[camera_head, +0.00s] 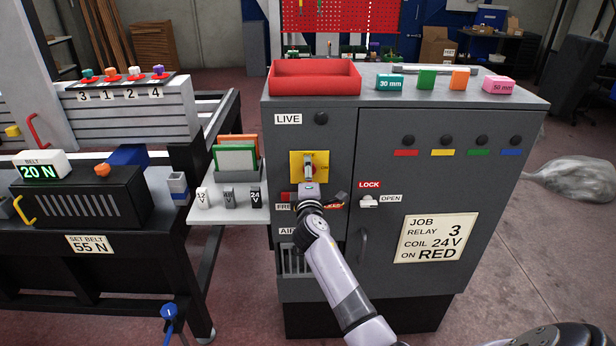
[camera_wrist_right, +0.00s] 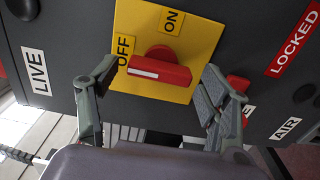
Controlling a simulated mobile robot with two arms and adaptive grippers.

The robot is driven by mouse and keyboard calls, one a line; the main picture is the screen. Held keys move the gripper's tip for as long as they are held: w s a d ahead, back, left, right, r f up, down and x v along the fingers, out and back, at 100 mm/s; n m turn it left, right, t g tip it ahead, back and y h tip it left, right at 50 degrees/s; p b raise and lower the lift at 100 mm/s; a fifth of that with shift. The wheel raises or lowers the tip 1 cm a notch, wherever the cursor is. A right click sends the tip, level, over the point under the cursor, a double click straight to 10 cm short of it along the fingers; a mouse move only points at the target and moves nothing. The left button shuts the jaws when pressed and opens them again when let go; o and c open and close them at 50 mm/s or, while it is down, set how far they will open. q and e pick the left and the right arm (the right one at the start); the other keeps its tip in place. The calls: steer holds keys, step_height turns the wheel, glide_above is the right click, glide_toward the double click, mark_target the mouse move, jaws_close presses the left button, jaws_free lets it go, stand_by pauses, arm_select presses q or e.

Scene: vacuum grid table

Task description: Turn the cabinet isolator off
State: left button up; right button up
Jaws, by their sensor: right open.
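The cabinet isolator is a red handle (camera_wrist_right: 165,78) with a white stripe on a yellow plate (camera_wrist_right: 195,40) carrying an OFF label (camera_wrist_right: 124,50) and an ON label (camera_wrist_right: 171,22). In the right wrist view the striped end points left, just beneath OFF. My right gripper (camera_wrist_right: 160,74) is open, one finger beyond each end of the handle; contact is not clear. In the head view the yellow plate (camera_head: 322,160) is on the grey cabinet (camera_head: 330,240), and my right gripper (camera_head: 309,186) partly hides the handle. My left gripper is not in view.
A LIVE label (camera_head: 288,119) sits beside a dark lamp (camera_head: 321,118). The cabinet door has a LOCK/OPEN latch (camera_head: 369,202) and a pull handle (camera_head: 362,246). A red tray (camera_head: 315,78) and coloured blocks stand on top. A side shelf (camera_head: 215,212) holds small relays at left.

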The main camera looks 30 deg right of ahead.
steer(key=v, duration=1.2)
steer(key=shift+f, duration=0.1)
stand_by(0.4)
steer(key=s+a+f+g+y, duration=0.1)
steer(key=a+f+g+y, duration=0.15)
steer(key=f, duration=0.85)
steer(key=s+a+f+g+y, duration=0.1)
steer(key=a+f+y, duration=0.15)
steer(key=f, duration=0.85)
steer(key=s+a+f+m+g+y, duration=0.1)
steer(key=s+a+f, duration=0.1)
steer(key=s+f, duration=0.45)
steer(key=s+a+f+m+g+y, duration=0.1)
steer(key=s+a+f+g, duration=0.15)
steer(key=f, duration=0.75)
steer(key=s+a+f+m+g+y, duration=0.1)
steer(key=s+a+f+m+g, duration=0.1)
steer(key=s+f, duration=0.7)
steer(key=s+a+f+m+g+y, duration=0.1)
steer(key=s+f+m+g, duration=0.1)
steer(key=s+f, duration=0.65)
steer(key=s+f+m+g, duration=0.1)
steer(key=s+f, duration=0.1)
steer(key=s, duration=0.9)
steer(key=s+f+m+g, duration=0.2)
steer(key=s, duration=0.9)
steer(key=shift+s+a+m, duration=0.2)
steer(key=shift+s+m, duration=0.1)
steer(key=shift+s, duration=0.1)
